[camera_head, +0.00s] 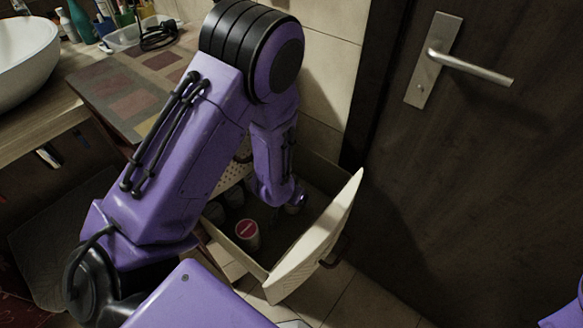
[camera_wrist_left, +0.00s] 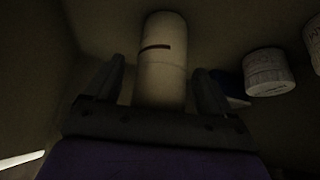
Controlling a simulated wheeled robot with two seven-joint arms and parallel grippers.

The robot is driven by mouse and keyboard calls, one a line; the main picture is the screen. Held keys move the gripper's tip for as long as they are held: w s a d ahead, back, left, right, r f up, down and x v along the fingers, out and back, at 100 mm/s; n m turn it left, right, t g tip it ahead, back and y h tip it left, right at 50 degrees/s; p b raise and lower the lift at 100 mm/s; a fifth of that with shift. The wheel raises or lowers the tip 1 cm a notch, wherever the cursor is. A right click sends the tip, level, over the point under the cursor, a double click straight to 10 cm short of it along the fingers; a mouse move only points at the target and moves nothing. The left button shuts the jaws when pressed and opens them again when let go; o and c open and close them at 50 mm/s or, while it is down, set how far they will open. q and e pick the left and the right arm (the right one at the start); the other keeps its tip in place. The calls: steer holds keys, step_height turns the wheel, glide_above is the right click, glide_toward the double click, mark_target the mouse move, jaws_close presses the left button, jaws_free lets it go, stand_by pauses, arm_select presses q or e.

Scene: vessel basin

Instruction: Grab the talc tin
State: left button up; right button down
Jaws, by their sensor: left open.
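A pale, upright cylinder with a dark slot-like mark, which looks like the talc tin (camera_wrist_left: 163,72), stands between the two fingers of my left gripper (camera_wrist_left: 158,88) in the left wrist view. The fingers are apart, one on each side of it, with a gap visible on both sides. In the head view my left arm reaches down into an open drawer (camera_head: 318,236), and its own forearm mostly hides the gripper there. I cannot make out the tin clearly in that view. My right gripper is not in view.
A can with a red and white top (camera_head: 248,229) and darker containers stand in the drawer. Pale round containers (camera_wrist_left: 268,72) sit to the right of the tin in the wrist view. A dark door (camera_head: 470,170) is close on the right; the counter with a basin (camera_head: 25,60) is left.

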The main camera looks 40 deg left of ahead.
arm_select(q)
steer(key=shift+r, duration=0.1)
steer(key=shift+c, duration=0.3)
steer(key=c, duration=1.1)
